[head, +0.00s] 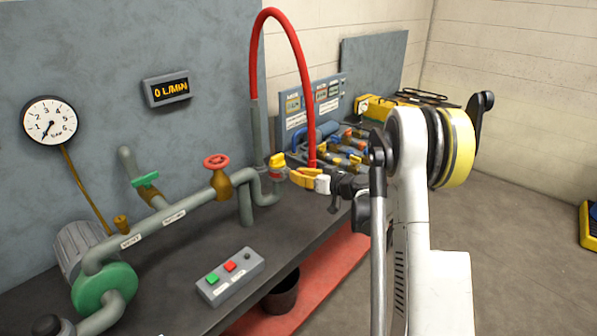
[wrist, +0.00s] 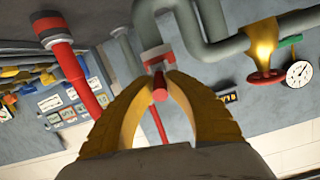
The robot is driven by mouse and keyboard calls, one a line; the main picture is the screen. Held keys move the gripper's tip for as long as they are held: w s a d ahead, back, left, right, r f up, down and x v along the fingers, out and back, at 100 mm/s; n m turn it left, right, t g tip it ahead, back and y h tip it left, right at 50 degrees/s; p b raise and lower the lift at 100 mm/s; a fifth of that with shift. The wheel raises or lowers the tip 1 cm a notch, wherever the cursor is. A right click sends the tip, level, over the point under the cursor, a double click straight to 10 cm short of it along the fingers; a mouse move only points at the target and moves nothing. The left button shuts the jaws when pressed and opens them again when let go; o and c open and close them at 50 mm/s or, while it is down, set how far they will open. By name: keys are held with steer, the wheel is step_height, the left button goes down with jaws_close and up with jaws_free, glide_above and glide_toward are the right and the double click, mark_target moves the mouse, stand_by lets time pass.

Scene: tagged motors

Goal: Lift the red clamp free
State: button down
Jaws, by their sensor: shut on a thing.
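The red clamp (wrist: 159,86) shows in the wrist view as a short red stub between the fingertips, with a red and pale collar part behind it against the end of the grey pipe (wrist: 150,15). In the head view the clamp (head: 277,159) is a small red piece by the pipe end, partly hidden by yellow fingers. My gripper (wrist: 158,78) has its two curved yellow fingers shut on the red stub. It also shows in the head view (head: 284,171), reaching left from my arm. Whether the clamp is still seated on the pipe, I cannot tell.
A red hose (head: 308,90) arches above and comes down close behind my gripper. A red valve wheel (head: 216,162) sits on the pipework to the left. A button box (head: 230,276) is on the dark bench. The gauge (head: 49,121) and flow display (head: 167,88) hang on the wall.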

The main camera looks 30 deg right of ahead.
steer(key=shift+r, duration=0.15)
steer(key=c, duration=1.4)
jaws_free()
steer(key=v, duration=1.2)
steer(key=shift+w+r, duration=0.1)
steer(key=shift+r, duration=0.05)
